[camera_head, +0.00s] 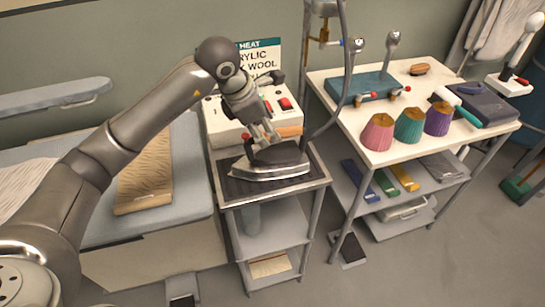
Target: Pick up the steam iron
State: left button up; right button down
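The steam iron (270,172) has a silver soleplate and a dark upper body. It sits flat on the dark top of a small metal stand (226,204), in front of a white control box. My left gripper (264,137) comes down from above and behind, with its fingers at the upper part of the iron. The fingertips overlap the iron's dark handle area, so I cannot tell whether they touch it or how far apart they are. My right gripper is not in view.
The white box (221,127) with red knobs stands close behind the iron. A grey padded board (192,190) lies to the left. On the right, a white table (385,145) carries colored cones (409,125) and tools. A vertical pole and hose (345,70) stand between.

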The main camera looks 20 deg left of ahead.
aim_at(272, 150)
pick_arm(q)
jog(key=shift+w+d+f, duration=0.15)
jog(key=shift+w+f, duration=0.1)
jog(key=shift+f, duration=0.05)
jog(key=p+x, duration=0.2)
jog(key=x, duration=0.1)
jog(key=shift+w+f, duration=0.5)
jog(key=shift+f, duration=0.25)
jog(key=c, duration=0.7)
grip_shut()
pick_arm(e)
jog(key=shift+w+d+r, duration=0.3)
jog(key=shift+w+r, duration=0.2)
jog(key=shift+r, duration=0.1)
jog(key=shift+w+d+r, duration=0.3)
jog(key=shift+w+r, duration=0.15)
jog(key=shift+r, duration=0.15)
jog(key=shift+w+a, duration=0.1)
pick_arm(q)
jog(key=shift+w+r, duration=0.1)
jog(key=shift+r, duration=0.1)
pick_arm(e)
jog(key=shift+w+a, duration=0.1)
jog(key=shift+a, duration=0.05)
